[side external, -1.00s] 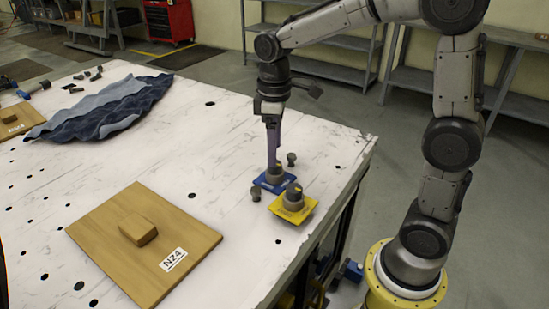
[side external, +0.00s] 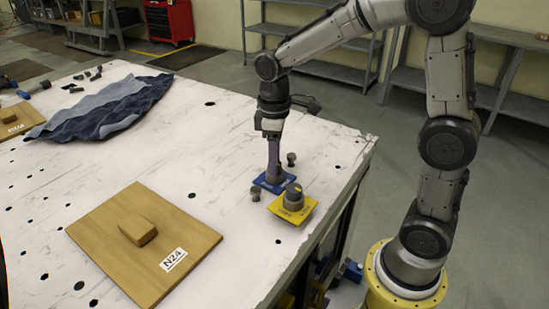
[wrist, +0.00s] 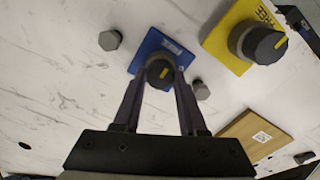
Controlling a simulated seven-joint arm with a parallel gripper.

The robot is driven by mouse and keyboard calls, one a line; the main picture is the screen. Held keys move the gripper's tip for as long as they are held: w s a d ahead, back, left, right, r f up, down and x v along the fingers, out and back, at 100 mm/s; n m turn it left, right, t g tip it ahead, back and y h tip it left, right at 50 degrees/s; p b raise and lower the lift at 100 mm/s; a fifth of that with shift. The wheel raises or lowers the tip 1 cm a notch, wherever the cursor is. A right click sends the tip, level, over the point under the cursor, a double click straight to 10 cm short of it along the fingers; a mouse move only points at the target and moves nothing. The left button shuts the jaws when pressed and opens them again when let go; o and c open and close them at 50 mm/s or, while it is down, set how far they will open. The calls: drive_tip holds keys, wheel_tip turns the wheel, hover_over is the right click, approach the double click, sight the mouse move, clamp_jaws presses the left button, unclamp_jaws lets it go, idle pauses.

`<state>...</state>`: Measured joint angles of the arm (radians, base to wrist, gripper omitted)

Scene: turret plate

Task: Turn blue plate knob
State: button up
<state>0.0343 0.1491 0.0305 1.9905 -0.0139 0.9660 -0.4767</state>
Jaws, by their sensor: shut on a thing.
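The blue plate (side external: 271,184) lies on the white table, and it also shows in the wrist view (wrist: 146,46). Its dark knob (wrist: 160,70) has a yellow pointer mark and sits between my fingertips. My gripper (wrist: 160,80) reaches down over the blue plate and is shut on this knob. In the side view, my gripper (side external: 273,175) hides most of the knob. The yellow plate (side external: 300,216) with its own dark knob (side external: 293,196) sits just in front of the blue plate; its knob (wrist: 264,44) is upper right in the wrist view.
Grey bolts (wrist: 110,40) stand close by on both sides of the blue plate. A blue cloth (side external: 105,105) lies farther back. The table's right edge is near.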

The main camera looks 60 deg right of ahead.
clamp_jaws()
drive_tip(key=shift+m, duration=1.9)
drive_tip(key=m, duration=1)
drive_tip(key=shift+r, duration=0.1)
drive_tip(key=shift+d+m, duration=0.1)
drive_tip(key=shift+m, duration=1.9)
